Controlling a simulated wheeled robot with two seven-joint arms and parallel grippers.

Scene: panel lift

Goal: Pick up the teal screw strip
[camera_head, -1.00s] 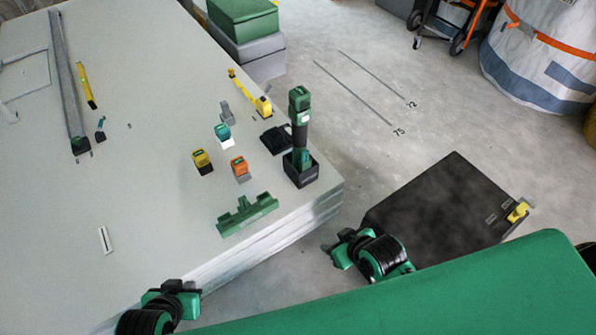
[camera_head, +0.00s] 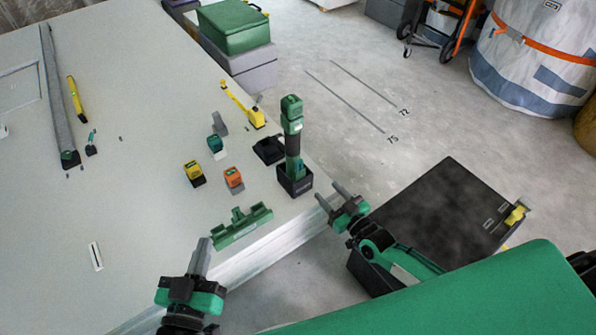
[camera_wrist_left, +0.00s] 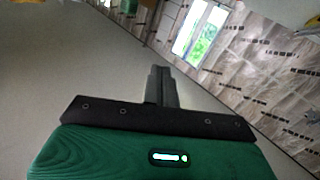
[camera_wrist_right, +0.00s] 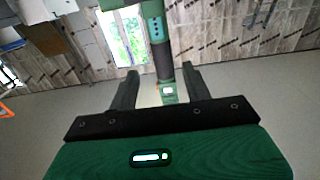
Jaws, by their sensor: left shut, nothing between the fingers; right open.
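A small block with a teal top and pale base (camera_head: 215,146), which looks like the teal screw strip, stands on the pale panel stack (camera_head: 130,215). It is behind similar yellow (camera_head: 194,174) and orange (camera_head: 234,180) blocks. My left gripper (camera_head: 203,243) is shut and empty at the stack's near edge, left of the green rack and well short of the teal block. My right gripper (camera_head: 330,193) is open and empty, just off the stack's right edge, beside the upright green-and-black tool. In the right wrist view that tool (camera_wrist_right: 160,45) shows beyond the parted fingers.
The tall tool (camera_head: 292,135) stands in a black holder (camera_head: 295,181) near the right corner. A green rack (camera_head: 241,226) lies at the near edge. A black pad (camera_head: 269,150) and yellow tape (camera_head: 256,117) lie behind. A dark box (camera_head: 440,215) stands right of the stack. The panel's left middle is mostly clear.

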